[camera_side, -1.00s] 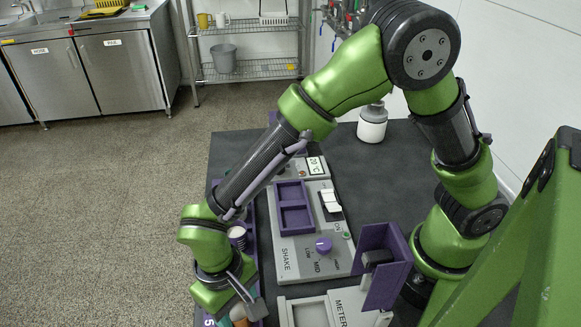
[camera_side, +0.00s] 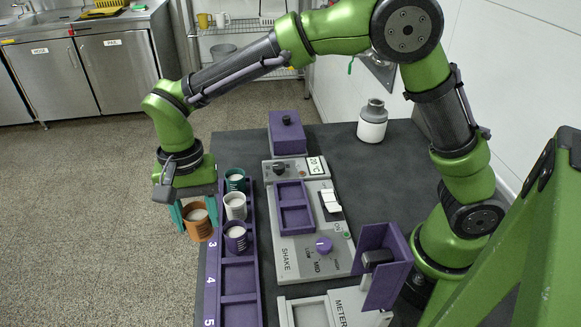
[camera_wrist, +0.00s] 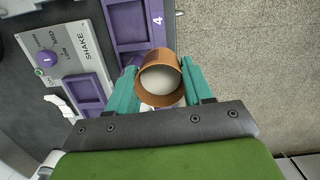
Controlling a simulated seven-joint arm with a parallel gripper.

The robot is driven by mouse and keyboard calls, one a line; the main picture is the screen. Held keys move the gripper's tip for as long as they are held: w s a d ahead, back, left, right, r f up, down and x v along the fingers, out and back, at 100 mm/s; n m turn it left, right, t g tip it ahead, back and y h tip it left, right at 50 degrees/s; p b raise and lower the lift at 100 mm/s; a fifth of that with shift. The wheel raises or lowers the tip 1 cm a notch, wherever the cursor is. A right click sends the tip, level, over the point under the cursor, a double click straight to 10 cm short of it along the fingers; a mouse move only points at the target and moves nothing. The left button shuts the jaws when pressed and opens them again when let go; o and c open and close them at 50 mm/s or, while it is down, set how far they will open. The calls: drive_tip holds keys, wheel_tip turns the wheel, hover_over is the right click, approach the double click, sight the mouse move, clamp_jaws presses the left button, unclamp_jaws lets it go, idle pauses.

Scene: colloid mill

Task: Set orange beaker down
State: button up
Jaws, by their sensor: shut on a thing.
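My gripper (camera_side: 194,207) has teal fingers and is shut on the orange beaker (camera_side: 198,226). It holds the beaker upright, just left of the purple numbered rack (camera_side: 239,277), and seemingly above it. The beaker has pale contents. In the wrist view, the orange beaker (camera_wrist: 171,92) sits between my teal fingers (camera_wrist: 158,88), and part of the rack marked 4 (camera_wrist: 130,22) shows behind it. A green beaker (camera_side: 235,181), a white beaker (camera_side: 235,207) and a purple beaker (camera_side: 236,239) stand in the rack's upper slots. The slots at 4 and 5 look empty.
A METER unit (camera_side: 340,305), an upright purple holder (camera_side: 383,265), a purple lidded box (camera_side: 287,133) and a white bottle (camera_side: 372,123) are also on the dark table.

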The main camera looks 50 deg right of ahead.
drive_tip(key=w+d+m+t, duration=0.1)
drive_tip(key=w+d+m, duration=0.9)
drive_tip(key=w+d, duration=0.35)
drive_tip(key=w+d+f+m+t, duration=0.1)
drive_tip(key=w+d+m, duration=0.25)
drive_tip(key=d, duration=0.55)
drive_tip(key=w+d+f+m, duration=0.1)
drive_tip(key=w+d+m, duration=0.1)
drive_tip(key=d+m, duration=0.45)
drive_tip(key=shift+n, duration=0.6)
drive_tip(key=f, duration=0.1)
drive_tip(key=d+f, duration=0.1)
drive_tip(key=f, duration=0.2)
drive_tip(key=shift+w+d, duration=0.1)
drive_tip(key=shift+d, duration=0.2)
drive_tip(key=shift+f, duration=2.3)
drive_tip(key=shift+f, duration=0.1)
drive_tip(key=o, duration=1)
drive_tip(key=shift+o, duration=0.2)
